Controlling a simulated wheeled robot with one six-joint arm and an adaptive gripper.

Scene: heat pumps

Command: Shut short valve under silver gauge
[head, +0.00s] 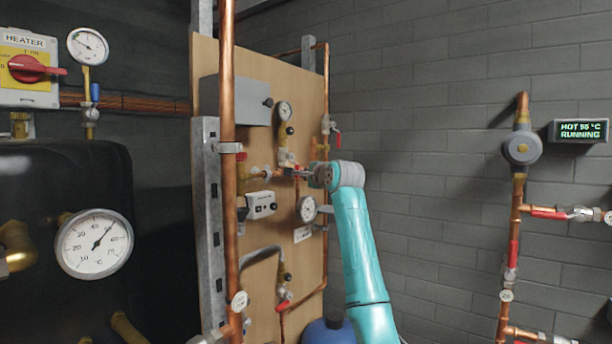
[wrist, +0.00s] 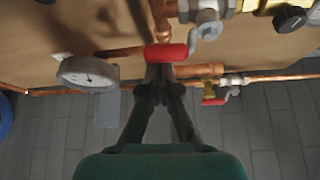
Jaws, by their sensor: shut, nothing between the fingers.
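In the head view a small silver-rimmed gauge (head: 285,112) sits high on the wooden board, with brass fittings below it. Under it is a valve with a silver body (head: 287,157). In the wrist view a valve body (wrist: 207,14) has a short red handle (wrist: 165,54) reaching left from it. My gripper (wrist: 160,72) is shut and empty, its fingertips right at the near side of this handle. I cannot tell whether they touch it. In the head view my gripper (head: 299,173) is at the valve, partly hiding the handle.
A larger white gauge (head: 306,209) is close below my gripper; a gauge also shows at left in the wrist view (wrist: 87,73). Another red-handled valve (wrist: 215,97) is at right. A thick copper pipe (head: 228,120) stands before the board. Grey wall is behind.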

